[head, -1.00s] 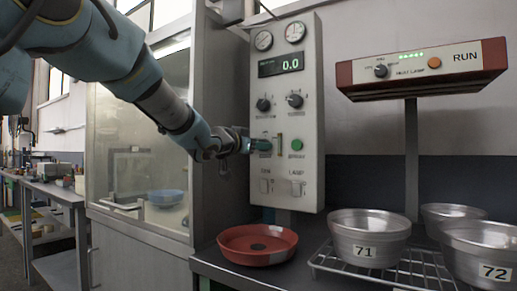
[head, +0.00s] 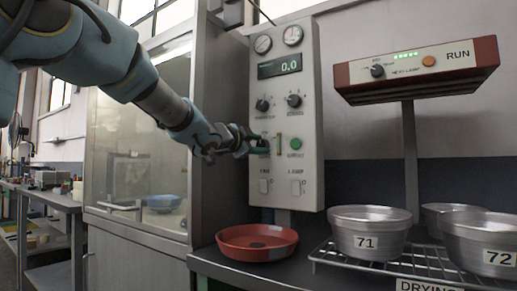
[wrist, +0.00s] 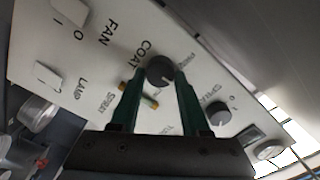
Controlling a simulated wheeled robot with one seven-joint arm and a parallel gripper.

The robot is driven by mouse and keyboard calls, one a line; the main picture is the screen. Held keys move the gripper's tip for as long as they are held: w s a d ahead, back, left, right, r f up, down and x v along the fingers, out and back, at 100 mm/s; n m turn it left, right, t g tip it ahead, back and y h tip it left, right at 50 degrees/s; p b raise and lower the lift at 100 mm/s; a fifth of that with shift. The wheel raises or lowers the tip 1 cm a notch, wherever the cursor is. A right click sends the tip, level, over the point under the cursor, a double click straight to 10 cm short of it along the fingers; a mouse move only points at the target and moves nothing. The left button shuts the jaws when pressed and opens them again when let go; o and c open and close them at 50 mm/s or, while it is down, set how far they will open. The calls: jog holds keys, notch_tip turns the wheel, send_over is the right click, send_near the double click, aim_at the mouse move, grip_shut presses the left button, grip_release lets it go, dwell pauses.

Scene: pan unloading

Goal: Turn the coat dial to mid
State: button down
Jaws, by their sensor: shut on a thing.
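The coat dial (wrist: 160,70) is a dark round knob on the pale control panel (head: 311,80), beside the COAT label in the wrist view. A short white mark on it points to the lower right there. My gripper (wrist: 160,80) is shut on the dial, one green finger on each side. In the head view my gripper (head: 262,147) reaches the panel from the left, just above the FAN switch, and hides the dial. The small position labels around the dial are too blurred to read for certain.
The panel also carries two upper dials, a green button (head: 296,143), switches and a display (head: 280,66) reading 0.0. A red pan (head: 257,242) sits below. Metal bowls (head: 367,232) stand on a rack at right. A glass-fronted cabinet (head: 140,140) stands left.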

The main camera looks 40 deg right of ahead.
jog(key=shift+m, duration=0.3)
jog(key=shift+c, duration=2)
grip_release()
jog(key=v, duration=1.1)
